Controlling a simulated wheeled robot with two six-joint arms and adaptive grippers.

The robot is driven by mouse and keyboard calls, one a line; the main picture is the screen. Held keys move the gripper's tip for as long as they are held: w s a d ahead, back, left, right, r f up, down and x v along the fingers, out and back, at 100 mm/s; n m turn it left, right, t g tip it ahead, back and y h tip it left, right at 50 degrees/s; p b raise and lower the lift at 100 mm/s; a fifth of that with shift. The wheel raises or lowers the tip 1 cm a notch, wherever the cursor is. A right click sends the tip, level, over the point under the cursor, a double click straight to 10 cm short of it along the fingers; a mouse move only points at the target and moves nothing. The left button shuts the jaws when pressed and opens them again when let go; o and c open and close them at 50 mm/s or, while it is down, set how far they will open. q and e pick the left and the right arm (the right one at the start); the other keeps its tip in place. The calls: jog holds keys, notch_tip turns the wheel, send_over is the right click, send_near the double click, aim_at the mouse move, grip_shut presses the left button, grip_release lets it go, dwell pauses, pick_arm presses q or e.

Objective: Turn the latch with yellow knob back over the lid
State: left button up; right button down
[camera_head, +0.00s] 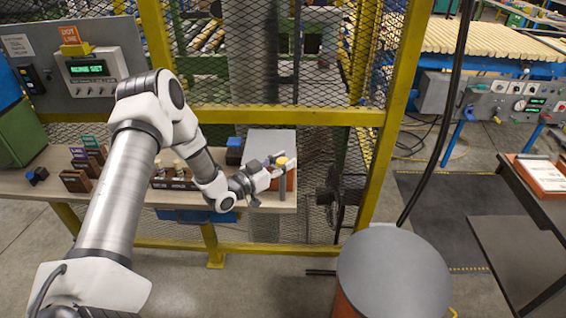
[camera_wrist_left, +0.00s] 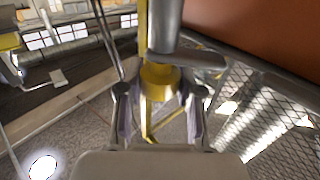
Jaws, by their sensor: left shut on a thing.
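The yellow knob (camera_head: 282,161) is at the right front of the box with a grey lid (camera_head: 270,142), near the table's right end. My left gripper (camera_head: 276,166) reaches it from the left. In the left wrist view the knob (camera_wrist_left: 160,78) sits between the two fingers of my left gripper (camera_wrist_left: 160,100), which are shut on it. The latch's grey bar (camera_wrist_left: 187,60) runs beside the knob toward the right, next to a grey post (camera_wrist_left: 164,22). The box's orange-brown side (camera_wrist_left: 260,40) shows at upper right. The gripper partly hides the latch in the head view. My right gripper is not in view.
Small wooden blocks and a rack (camera_head: 172,178) stand left on the wooden table (camera_head: 50,190). A yellow-framed mesh fence (camera_head: 260,115) rises behind the table. A round grey-topped drum (camera_head: 393,272) stands at front right. A black cable (camera_head: 437,160) hangs to the right.

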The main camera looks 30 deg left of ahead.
pick_arm(q)
jog(key=m+g+h+b, duration=0.1)
jog(key=m+h, duration=0.1)
jog(key=h, duration=0.1)
jog(key=m+g+h+b, duration=0.1)
jog(key=m+g+h, duration=0.1)
jog(key=h, duration=0.1)
jog(key=shift+f+m, duration=0.1)
jog(key=shift+m, duration=0.3)
jog(key=m+g+h+b, duration=0.2)
jog(key=g+h, duration=0.1)
jog(key=shift+m+g+h+b, duration=0.3)
jog(key=shift+m+g, duration=0.1)
jog(key=shift+m+g+h+b, duration=0.5)
jog(key=shift+m+g, duration=0.1)
jog(key=shift+g, duration=0.2)
jog(key=shift+r, duration=0.2)
jog(key=o, duration=1.2)
jog(key=v, duration=1.2)
jog(key=shift+w, duration=0.1)
